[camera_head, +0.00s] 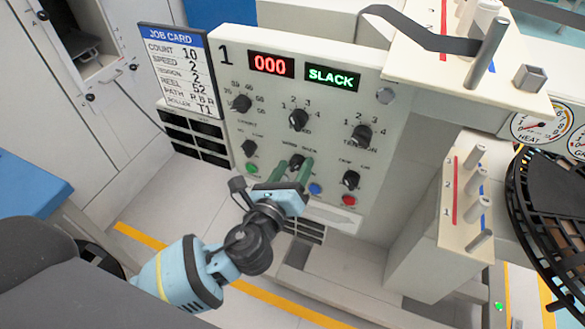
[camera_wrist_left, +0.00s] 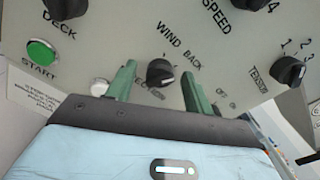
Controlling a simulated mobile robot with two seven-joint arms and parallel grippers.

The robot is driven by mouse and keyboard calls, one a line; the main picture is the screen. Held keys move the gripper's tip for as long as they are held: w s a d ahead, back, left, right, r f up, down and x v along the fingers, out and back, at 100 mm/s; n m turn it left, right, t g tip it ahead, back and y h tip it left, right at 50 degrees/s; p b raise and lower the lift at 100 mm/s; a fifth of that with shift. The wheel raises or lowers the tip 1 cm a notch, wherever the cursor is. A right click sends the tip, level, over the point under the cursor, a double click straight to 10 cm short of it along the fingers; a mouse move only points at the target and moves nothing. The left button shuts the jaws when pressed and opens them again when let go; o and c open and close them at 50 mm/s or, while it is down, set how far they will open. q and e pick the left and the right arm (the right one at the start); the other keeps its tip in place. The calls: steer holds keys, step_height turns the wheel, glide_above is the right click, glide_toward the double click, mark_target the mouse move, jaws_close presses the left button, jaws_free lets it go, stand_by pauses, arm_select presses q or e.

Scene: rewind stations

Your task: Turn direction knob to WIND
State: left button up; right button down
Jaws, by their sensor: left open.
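The direction knob (camera_head: 297,161) is a small black knob low in the middle of the grey panel. In the left wrist view the knob (camera_wrist_left: 160,72) has the words WIND at its upper left and BACK at its upper right. Its pointer setting is too small to tell surely. My left gripper (camera_head: 293,166) is open, its two green fingers reaching toward the panel. In the left wrist view the fingers (camera_wrist_left: 158,70) stand on either side of the knob, with gaps showing. I cannot tell how deep the tips are. My right gripper is not in view.
Nearby on the panel are the SPEED knob (camera_head: 298,119), TENSION knob (camera_head: 361,135), a green START button (camera_wrist_left: 41,53), a blue button (camera_head: 315,189) and a red button (camera_head: 348,201). The displays read 000 (camera_head: 270,65) and SLACK (camera_head: 331,77). A job card (camera_head: 181,70) stands left.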

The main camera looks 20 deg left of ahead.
arm_select(q)
steer(key=c, duration=0.9)
steer(key=shift+c, duration=0.2)
steer(key=shift+n, duration=0.3)
steer(key=n, duration=0.5)
steer(key=shift+f+n, duration=0.1)
steer(key=shift+n, duration=0.2)
steer(key=n, duration=0.5)
steer(key=shift+n, duration=0.3)
steer(key=o, duration=0.9)
steer(key=shift+o, duration=0.2)
steer(key=shift+s, duration=0.1)
